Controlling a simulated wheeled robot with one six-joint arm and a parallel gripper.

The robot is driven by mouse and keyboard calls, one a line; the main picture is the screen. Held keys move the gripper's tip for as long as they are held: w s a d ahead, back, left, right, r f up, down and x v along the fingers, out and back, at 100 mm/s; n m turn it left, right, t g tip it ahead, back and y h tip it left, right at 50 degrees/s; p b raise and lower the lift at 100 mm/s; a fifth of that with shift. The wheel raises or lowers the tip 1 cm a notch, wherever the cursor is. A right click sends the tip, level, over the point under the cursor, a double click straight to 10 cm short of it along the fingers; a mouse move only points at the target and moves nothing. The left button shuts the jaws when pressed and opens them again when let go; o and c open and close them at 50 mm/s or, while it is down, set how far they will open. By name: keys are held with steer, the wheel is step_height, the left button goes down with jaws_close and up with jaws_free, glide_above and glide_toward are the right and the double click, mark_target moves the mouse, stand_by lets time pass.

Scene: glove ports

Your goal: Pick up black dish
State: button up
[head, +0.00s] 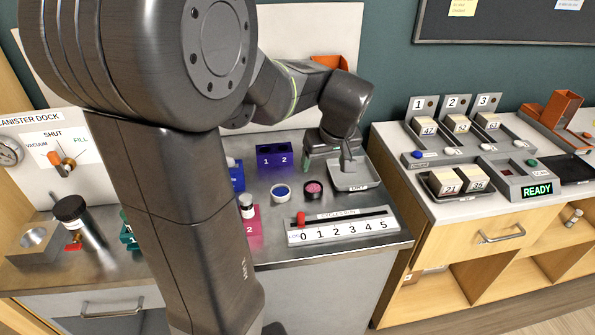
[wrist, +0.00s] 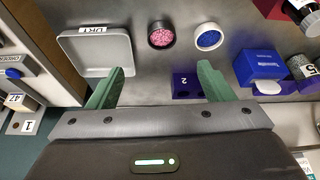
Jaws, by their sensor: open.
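The black dish (head: 313,190) is a small round dish with pink grains in it, standing upright on the steel bench. In the wrist view the black dish (wrist: 161,35) is beyond my fingertips, roughly centred between them and apart from them. My gripper (wrist: 163,78) is open, its two green fingers spread with nothing between them. In the head view my gripper (head: 326,158) is behind the black dish, at the back edge of the grey tray, and partly hidden by my wrist.
A white dish of blue grains (head: 281,192) stands just left of the black dish. The grey tray labelled DRY (head: 354,187) is on the right. A blue two-hole block (head: 273,155) stands behind, and a slider scale numbered 0 to 5 (head: 342,226) lies in front.

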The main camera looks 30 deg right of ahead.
glide_toward(312, 190)
steer(key=shift+w+d+f, duration=0.1)
steer(key=shift+d+f, duration=0.15)
steer(key=shift+f, duration=0.35)
steer(key=shift+p+x, duration=0.75)
steer(key=shift+x, duration=1.95)
steer(key=shift+w+a, duration=0.1)
steer(key=shift+a, duration=0.1)
steer(key=c, duration=1)
